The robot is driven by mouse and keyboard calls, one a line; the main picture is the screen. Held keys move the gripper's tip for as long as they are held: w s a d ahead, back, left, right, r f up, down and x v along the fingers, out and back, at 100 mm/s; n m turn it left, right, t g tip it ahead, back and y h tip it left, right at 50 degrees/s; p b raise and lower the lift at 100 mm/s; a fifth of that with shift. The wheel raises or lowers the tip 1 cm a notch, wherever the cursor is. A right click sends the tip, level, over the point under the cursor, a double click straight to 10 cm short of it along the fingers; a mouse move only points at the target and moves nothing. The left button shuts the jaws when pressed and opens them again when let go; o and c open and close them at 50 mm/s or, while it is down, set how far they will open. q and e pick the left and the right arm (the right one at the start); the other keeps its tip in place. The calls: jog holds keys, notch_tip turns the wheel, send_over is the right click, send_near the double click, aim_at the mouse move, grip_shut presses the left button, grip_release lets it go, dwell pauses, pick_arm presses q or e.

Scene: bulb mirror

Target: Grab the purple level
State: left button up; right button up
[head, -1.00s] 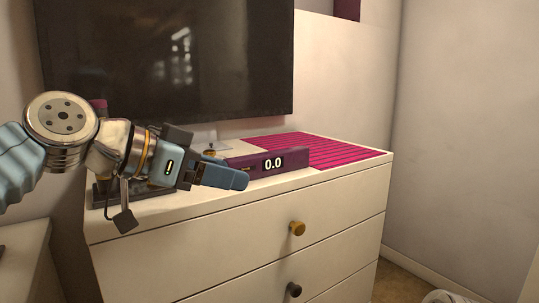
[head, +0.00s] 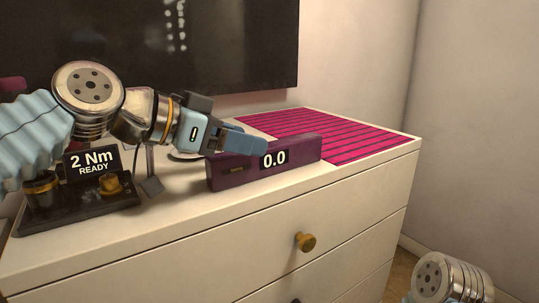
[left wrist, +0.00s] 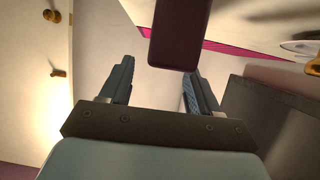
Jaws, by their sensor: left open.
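The purple level (head: 232,174) is a long bar with a white "0.0" display on its front. It stands on the white dresser top in the head view. My left gripper (head: 254,144) is at the level's left part, its fingers just above and behind the front face in the picture. In the left wrist view the level (left wrist: 180,30) points down toward the gap between the two open fingers (left wrist: 160,72), its near end close to the right finger. I cannot tell whether they touch. My right gripper is out of view.
A pink striped mat (head: 330,135) lies at the dresser top's right, behind the level. A dark device reading "2 Nm READY" (head: 92,162) stands at the left under my left arm. A dark screen (head: 150,45) stands behind. Drawer knobs (head: 305,242) stick out in front.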

aim_at(269, 159)
pick_arm(q)
jog(key=x, duration=0.4)
jog(key=shift+c, duration=0.2)
jog(key=shift+a+r, duration=0.1)
grip_shut()
